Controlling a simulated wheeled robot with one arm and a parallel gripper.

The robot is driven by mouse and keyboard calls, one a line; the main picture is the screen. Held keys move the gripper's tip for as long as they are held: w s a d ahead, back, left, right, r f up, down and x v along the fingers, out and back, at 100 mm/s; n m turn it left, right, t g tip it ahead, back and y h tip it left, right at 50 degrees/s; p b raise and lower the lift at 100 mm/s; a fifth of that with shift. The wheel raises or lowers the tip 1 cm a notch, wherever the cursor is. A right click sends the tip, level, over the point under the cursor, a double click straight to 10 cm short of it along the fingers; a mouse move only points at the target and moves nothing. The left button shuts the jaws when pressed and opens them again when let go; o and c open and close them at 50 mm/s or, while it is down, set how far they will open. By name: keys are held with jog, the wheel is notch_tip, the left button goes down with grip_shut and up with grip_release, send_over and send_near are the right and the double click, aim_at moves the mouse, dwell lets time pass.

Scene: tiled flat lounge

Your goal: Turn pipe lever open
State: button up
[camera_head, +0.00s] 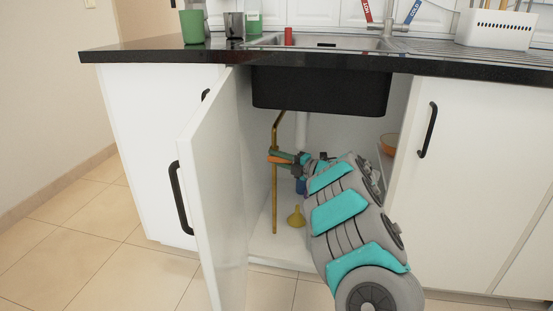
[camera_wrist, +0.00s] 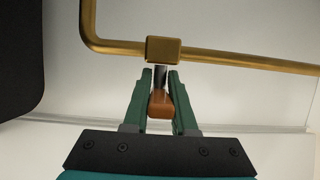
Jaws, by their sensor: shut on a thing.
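The brass pipe (camera_head: 275,190) runs upright inside the open cabinet under the sink. In the wrist view the pipe (camera_wrist: 230,53) crosses the top, with a brass valve block (camera_wrist: 163,49) on it. The orange pipe lever (camera_wrist: 160,105) sticks out from this block on a dark stem. My gripper (camera_wrist: 160,88) has its two green fingers on either side of the lever and is shut on it. In the head view my gripper (camera_head: 282,158) is at the pipe; the lever is small there and partly hidden by the fingers.
The cabinet door (camera_head: 215,190) stands open to the left of my arm. The black sink basin (camera_head: 320,90) hangs above it. A yellow funnel (camera_head: 296,216) stands on the cabinet floor, and an orange bowl (camera_head: 389,145) is at the right inside.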

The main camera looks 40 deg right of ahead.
grip_shut()
dwell(0.9)
